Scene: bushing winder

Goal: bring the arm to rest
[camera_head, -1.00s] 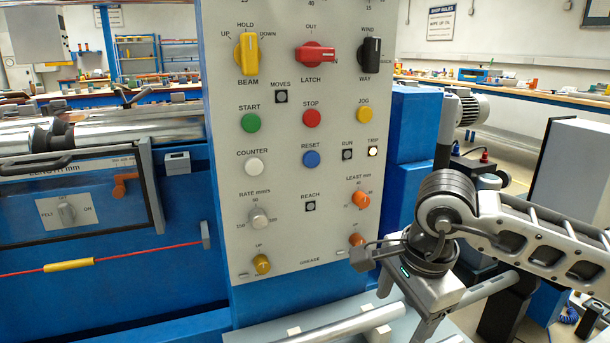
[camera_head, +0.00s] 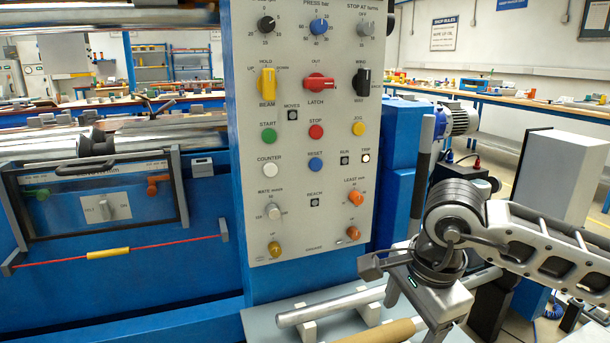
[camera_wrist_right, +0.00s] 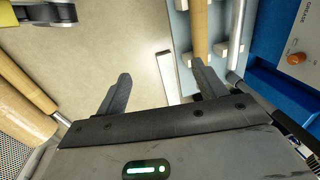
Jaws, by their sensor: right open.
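My right arm comes in from the right in the head view, bent at a dark ribbed joint (camera_head: 455,205). My right gripper hangs low in front of the machine, to the right of the grey control panel (camera_head: 303,220); its fingertips are hard to make out there. In the right wrist view my right gripper (camera_wrist_right: 162,85) is open, with two dark fingers spread and nothing between them. Pale floor shows below the gap. My left gripper is not in view.
A bench (camera_head: 262,328) with white cradles holds a steel bar (camera_head: 325,307) and a tan roll (camera_head: 385,332), close to my right gripper. The tan roll also shows beside one finger in the wrist view (camera_wrist_right: 200,30). A grey cabinet (camera_head: 558,175) stands behind my arm.

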